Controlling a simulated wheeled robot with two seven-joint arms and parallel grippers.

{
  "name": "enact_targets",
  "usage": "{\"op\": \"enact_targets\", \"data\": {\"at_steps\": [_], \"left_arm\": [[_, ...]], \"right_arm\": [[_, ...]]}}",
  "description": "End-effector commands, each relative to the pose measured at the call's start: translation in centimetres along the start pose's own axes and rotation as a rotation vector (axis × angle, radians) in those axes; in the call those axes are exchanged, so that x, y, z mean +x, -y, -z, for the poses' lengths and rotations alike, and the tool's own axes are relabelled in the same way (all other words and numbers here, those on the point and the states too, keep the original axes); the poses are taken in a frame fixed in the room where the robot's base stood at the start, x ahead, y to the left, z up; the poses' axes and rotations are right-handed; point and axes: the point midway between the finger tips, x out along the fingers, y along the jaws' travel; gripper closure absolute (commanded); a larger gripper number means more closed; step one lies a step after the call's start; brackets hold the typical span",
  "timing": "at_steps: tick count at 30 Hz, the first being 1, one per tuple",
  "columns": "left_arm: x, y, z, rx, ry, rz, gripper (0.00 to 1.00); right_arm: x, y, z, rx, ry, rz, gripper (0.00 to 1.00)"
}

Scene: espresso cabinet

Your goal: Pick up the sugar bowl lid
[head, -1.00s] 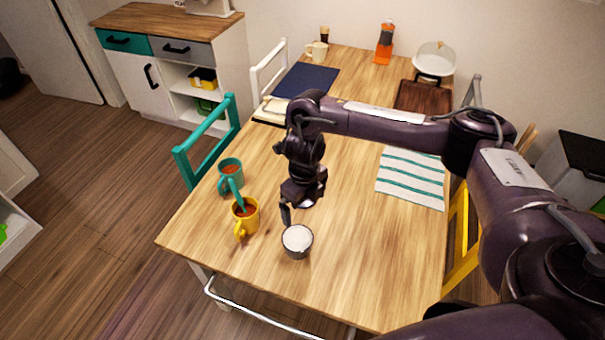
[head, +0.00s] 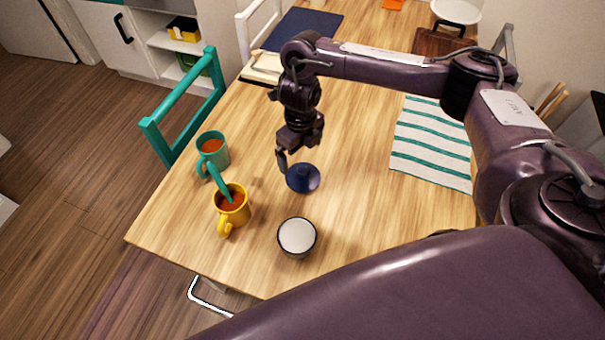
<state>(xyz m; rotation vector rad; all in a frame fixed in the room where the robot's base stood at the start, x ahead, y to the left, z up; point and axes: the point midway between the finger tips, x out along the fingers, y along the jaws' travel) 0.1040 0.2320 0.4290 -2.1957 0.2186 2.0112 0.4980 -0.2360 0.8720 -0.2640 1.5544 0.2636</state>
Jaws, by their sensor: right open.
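The dark blue sugar bowl lid (head: 305,181) is round and lies on the wooden table. The grey sugar bowl (head: 297,246), uncovered with white sugar inside, stands apart from it, nearer the front edge. My right gripper (head: 291,164) points down just behind the lid and overlaps its far edge in the picture. It is open, with one finger showing clearly at the lid's upper left; the other is hard to make out. I cannot tell whether it touches the lid. My left gripper is not in view.
A yellow mug (head: 232,210) holding a teal spoon and a teal mug (head: 213,153) stand left of the lid. A striped cloth (head: 431,148) lies to the right. A teal chair (head: 185,104) stands at the left edge. The table between lid and cloth is clear.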

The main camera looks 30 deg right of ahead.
Motion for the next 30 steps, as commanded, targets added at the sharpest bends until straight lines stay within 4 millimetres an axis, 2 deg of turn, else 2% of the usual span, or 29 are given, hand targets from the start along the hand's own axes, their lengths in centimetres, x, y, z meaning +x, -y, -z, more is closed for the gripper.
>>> {"op": "enact_targets", "data": {"at_steps": [6, 11, 21, 30], "left_arm": [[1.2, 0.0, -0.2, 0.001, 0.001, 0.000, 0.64], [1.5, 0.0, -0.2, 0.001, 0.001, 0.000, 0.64], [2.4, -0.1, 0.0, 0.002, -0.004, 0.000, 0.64], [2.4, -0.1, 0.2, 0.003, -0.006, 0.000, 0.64]], "right_arm": [[2.3, -0.1, 0.1, 0.000, -0.002, -0.002, 0.00], [3.7, -0.2, 0.3, 0.000, -0.002, -0.003, 0.00], [7.8, -0.4, 1.2, 0.001, -0.002, -0.001, 0.00], [8.2, -0.3, 1.1, 0.000, 0.001, 0.001, 0.00]]}}
